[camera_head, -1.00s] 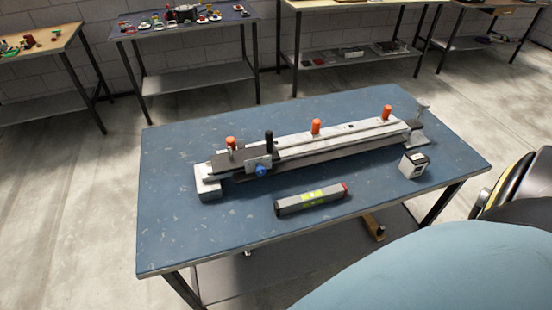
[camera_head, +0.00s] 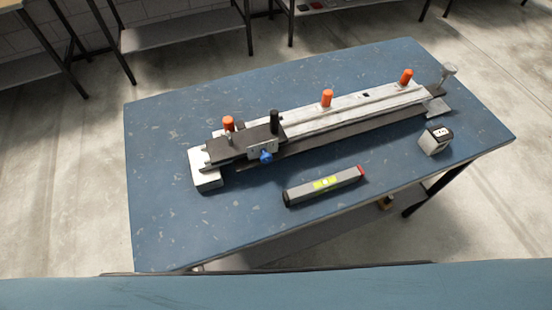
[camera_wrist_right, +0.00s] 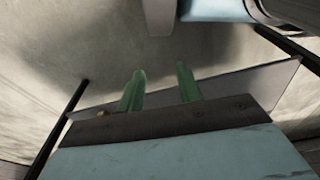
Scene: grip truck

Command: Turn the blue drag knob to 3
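The blue drag knob (camera_head: 266,156) is on the front side of a long grey metal rail device (camera_head: 350,112), near its left end, on a grey carriage plate. The numbers on the knob are too small to read. My right gripper (camera_wrist_right: 160,67) shows in the right wrist view with two green fingers apart and nothing between them. It is not in the head view, so its place relative to the knob cannot be told. My left gripper is not in view.
The device stands on a blue worktable (camera_head: 160,130). A grey spirit level (camera_head: 323,185) lies in front of it. A small grey and black box (camera_head: 436,140) stands at the right. Orange (camera_head: 327,98) and black (camera_head: 275,121) handles rise from the device. The table's front left is clear.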

